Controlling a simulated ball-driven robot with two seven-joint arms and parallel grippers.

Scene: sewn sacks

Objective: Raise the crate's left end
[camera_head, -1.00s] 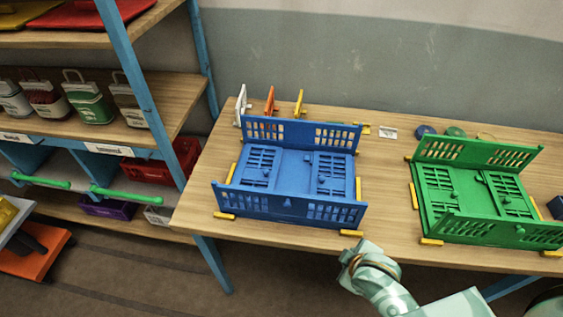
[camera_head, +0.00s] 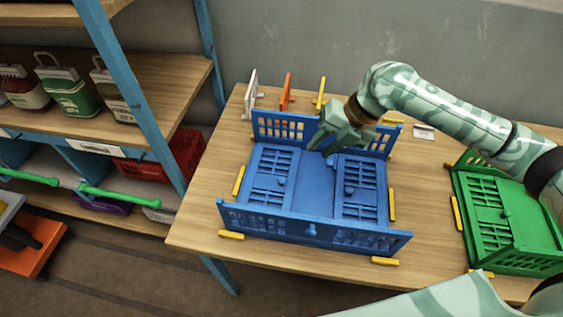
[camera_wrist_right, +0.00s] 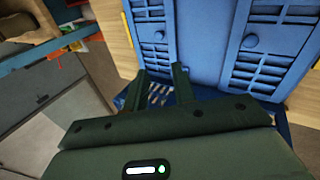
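The blue crate (camera_head: 312,232) stands on the table with its front and back long walls upright. Its left end (camera_head: 268,178) lies folded flat inside, as does its right end (camera_head: 362,190); each slotted panel has a small knob. The two flat panels also show in the right wrist view (camera_wrist_right: 192,40). My right gripper (camera_head: 328,146) is above the crate's middle, close to the back wall, and hides part of that wall. Its two fingers (camera_wrist_right: 162,84) are apart with nothing between them. My left gripper is not in view.
Yellow blocks (camera_head: 239,180) stand around the blue crate on the table (camera_head: 200,215). White, orange and yellow upright pieces (camera_head: 286,92) stand behind it. A green crate (camera_head: 505,215) is to the right.

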